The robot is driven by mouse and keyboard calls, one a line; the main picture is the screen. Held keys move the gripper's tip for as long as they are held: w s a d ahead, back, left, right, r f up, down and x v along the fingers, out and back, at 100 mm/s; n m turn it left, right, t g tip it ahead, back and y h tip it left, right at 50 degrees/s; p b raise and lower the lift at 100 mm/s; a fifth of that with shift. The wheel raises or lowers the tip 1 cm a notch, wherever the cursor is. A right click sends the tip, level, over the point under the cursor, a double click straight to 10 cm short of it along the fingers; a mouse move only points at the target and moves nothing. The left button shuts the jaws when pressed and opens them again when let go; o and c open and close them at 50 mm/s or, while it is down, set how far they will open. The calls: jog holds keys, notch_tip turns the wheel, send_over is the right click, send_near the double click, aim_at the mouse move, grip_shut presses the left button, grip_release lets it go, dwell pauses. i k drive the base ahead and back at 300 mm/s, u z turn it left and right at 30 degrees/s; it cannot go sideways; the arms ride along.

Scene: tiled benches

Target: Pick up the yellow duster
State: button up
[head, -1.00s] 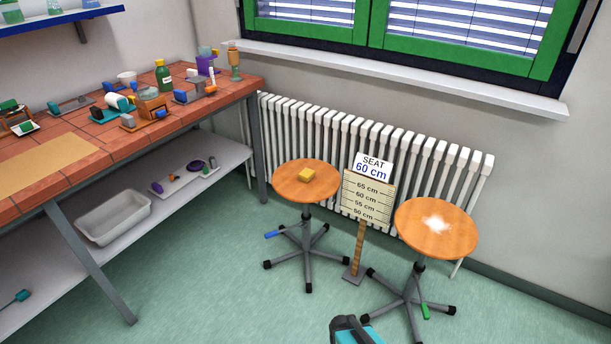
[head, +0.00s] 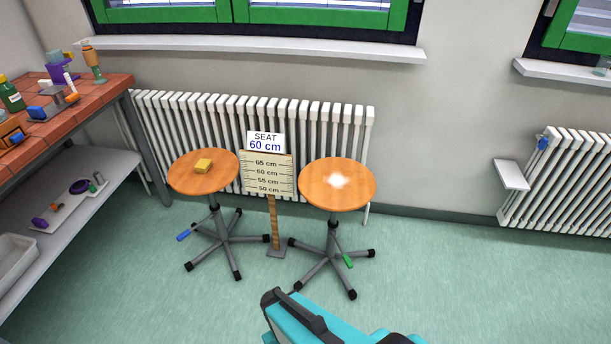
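The yellow duster (head: 203,166) is a small yellow block lying on the round wooden seat of the left stool (head: 188,181). The right stool (head: 345,198) has a white powdery patch (head: 339,181) on its seat. Part of my own body, teal and dark grey, shows at the bottom centre, well short of the stools. I cannot make out my gripper's fingers in this view.
A sign (head: 266,172) reading "SEAT 60 cm" with a height scale stands between the stools. A radiator (head: 290,125) runs behind them. A tiled bench (head: 95,97) with clutter stands at the left. The green floor (head: 450,275) at the right is clear.

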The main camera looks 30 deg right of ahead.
aim_at(202, 166)
jog(key=u, duration=1.65)
jog(key=k, duration=0.15)
jog(key=z, duration=3.2)
jog(key=i, duration=0.85)
jog(key=u, duration=0.2)
